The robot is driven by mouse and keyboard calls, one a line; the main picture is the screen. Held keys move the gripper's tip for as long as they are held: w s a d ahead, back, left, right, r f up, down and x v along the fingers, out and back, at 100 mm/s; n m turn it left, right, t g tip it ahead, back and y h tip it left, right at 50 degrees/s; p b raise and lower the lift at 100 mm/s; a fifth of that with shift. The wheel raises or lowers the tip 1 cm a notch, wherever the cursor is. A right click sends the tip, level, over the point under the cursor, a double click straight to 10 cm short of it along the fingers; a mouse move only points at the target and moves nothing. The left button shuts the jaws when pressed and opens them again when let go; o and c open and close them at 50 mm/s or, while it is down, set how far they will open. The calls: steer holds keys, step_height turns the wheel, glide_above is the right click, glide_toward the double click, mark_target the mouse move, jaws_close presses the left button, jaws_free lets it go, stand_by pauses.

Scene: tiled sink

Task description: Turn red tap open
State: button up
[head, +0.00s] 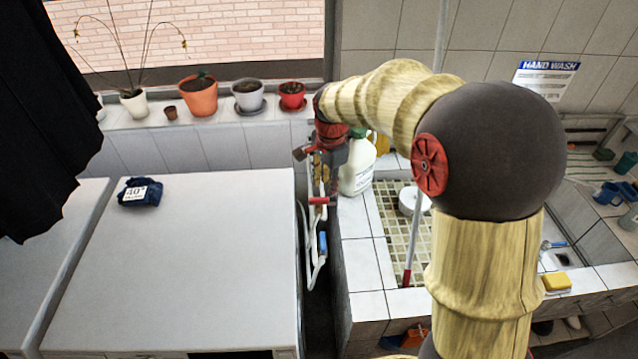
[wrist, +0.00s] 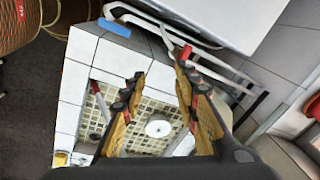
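The red tap (head: 319,200) is a small red handle on the pipes between the white worktop and the tiled sink, in the head view. A red piece that looks like this tap (wrist: 185,52) shows at the tip of the right-hand finger in the wrist view; I cannot tell whether they touch. My gripper (head: 318,168) is just above the tap in the head view, partly hidden by its own wrist. In the wrist view my gripper (wrist: 160,70) has its two fingers apart, with nothing visibly held between them.
A blue tap (head: 323,243) is below the red one, beside white hoses (head: 308,255). A white bottle (head: 359,165) stands close right of my gripper. The white-topped unit (head: 215,270) is left, mostly clear. The tiled basin (wrist: 155,105) lies below in the wrist view.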

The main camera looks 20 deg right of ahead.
mark_target(319, 198)
steer(key=w+f+m+p, duration=0.1)
steer(key=w+f+p, duration=0.1)
steer(key=w+f+m+g+p, duration=0.1)
steer(key=w+f+m+p, duration=0.1)
steer(key=w, duration=0.1)
steer(key=w+f+m+p, duration=0.2)
steer(key=shift+w+g, duration=0.25)
steer(key=shift+g, duration=0.05)
steer(key=shift+w+f+m+p, duration=0.1)
steer(key=shift+f+m+p, duration=0.25)
steer(key=shift+f, duration=3.75)
steer(key=shift+c, duration=1.1)
jaws_close()
